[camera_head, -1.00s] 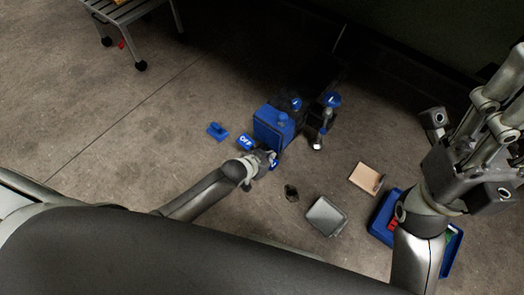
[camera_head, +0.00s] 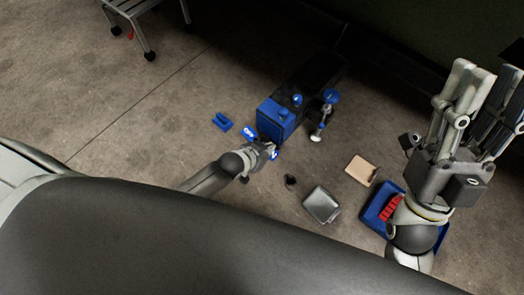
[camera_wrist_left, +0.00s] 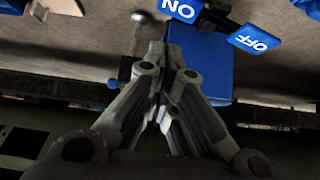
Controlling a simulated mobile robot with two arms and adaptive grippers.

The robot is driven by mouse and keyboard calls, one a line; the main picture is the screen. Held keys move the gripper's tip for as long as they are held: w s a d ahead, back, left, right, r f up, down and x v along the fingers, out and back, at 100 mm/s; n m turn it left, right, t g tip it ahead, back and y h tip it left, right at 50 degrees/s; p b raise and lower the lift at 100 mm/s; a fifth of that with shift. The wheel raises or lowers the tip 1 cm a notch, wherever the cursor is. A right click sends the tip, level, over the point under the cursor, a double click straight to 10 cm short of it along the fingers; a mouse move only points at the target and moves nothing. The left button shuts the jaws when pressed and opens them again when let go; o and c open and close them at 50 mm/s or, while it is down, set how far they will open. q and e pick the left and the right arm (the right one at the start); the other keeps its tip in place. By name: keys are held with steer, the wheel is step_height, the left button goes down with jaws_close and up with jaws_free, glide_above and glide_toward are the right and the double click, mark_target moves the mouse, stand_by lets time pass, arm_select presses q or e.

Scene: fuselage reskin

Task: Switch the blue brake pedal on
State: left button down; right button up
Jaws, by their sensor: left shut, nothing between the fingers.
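The blue brake pedal shows two blue plates in the left wrist view. The ON plate (camera_wrist_left: 182,9) is at the top edge and the OFF plate (camera_wrist_left: 255,38) is right of it and lower in the picture. In the head view the OFF plate (camera_head: 249,133) lies at the machine's left corner and the ON side (camera_head: 274,155) is partly hidden by my gripper. My left gripper (camera_head: 268,148) is shut and empty beside the pedal. Its closed tips (camera_wrist_left: 166,42) point toward the ON plate; I cannot tell whether they touch. My right gripper (camera_head: 484,75) is raised at the right, fingers apart, empty.
The dark machine with a blue block (camera_head: 275,117) stands just beyond the pedal. A separate blue piece (camera_head: 222,122) lies left. A grey box (camera_head: 321,204), a tan board (camera_head: 361,170) and a blue bin (camera_head: 377,211) are on the floor at right. Open floor lies left.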

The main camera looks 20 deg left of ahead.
arm_select(q)
steer(key=shift+d+p+v, duration=0.15)
steer(key=shift+p+v, duration=0.45)
steer(key=shift+v, duration=0.65)
steer(key=shift+d+p+v, duration=0.15)
steer(key=shift+p+v, duration=0.45)
steer(key=shift+v, duration=0.7)
arm_select(e)
steer(key=w+a+f+g+h, duration=0.1)
steer(key=w+f+g+h, duration=0.1)
steer(key=w+f+g, duration=0.5)
steer(key=shift+w+f, duration=0.55)
steer(key=shift+w, duration=0.25)
arm_select(q)
steer(key=shift+s, duration=0.1)
arm_select(e)
steer(key=shift+a, duration=0.1)
